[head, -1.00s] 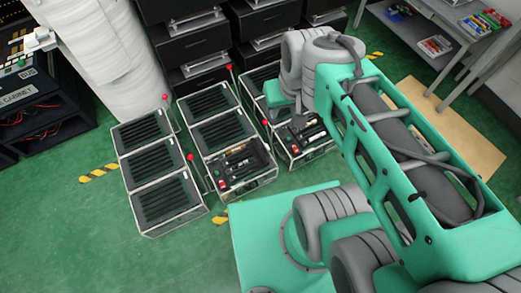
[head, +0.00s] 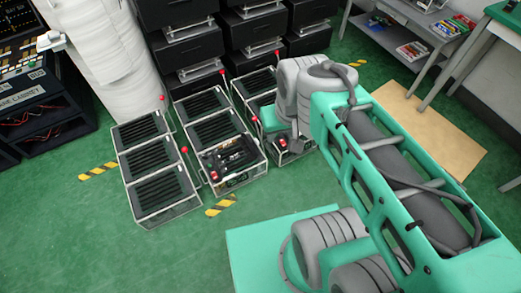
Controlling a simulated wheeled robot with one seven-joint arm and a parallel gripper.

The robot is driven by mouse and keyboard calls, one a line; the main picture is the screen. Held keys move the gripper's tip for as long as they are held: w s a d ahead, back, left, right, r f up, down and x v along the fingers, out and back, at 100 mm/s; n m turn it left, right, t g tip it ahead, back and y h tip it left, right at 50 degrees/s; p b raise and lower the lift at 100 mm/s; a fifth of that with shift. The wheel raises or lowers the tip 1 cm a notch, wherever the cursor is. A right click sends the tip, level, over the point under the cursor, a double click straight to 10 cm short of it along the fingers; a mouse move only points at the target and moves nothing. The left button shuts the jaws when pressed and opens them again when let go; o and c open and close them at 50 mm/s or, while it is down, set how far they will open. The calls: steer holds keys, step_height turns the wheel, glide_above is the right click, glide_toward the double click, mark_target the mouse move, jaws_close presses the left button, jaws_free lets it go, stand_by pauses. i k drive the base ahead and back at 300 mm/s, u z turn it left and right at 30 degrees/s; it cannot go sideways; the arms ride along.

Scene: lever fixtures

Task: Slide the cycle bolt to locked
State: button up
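I cannot make out a cycle bolt at this size. Three low racks with black slatted panels stand on the floor: a left rack (head: 168,211), a middle rack (head: 240,184) and a right rack (head: 243,92). The middle rack's near section holds dark parts and a red switch (head: 214,175). Thin levers with red knobs stand by the racks, one knob (head: 184,150) between the left and middle racks. My arm reaches over the right rack and hides most of its near section.
Black drawer units (head: 190,45) and a white wrapped column (head: 95,45) stand behind the racks. A control cabinet (head: 45,115) is at left, a grey shelf (head: 425,30) at upper right. Green floor (head: 110,250) is clear at lower left.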

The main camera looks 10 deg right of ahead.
mark_target(252, 144)
steer(key=u, duration=0.15)
steer(key=i, duration=1.05)
steer(key=u, duration=0.45)
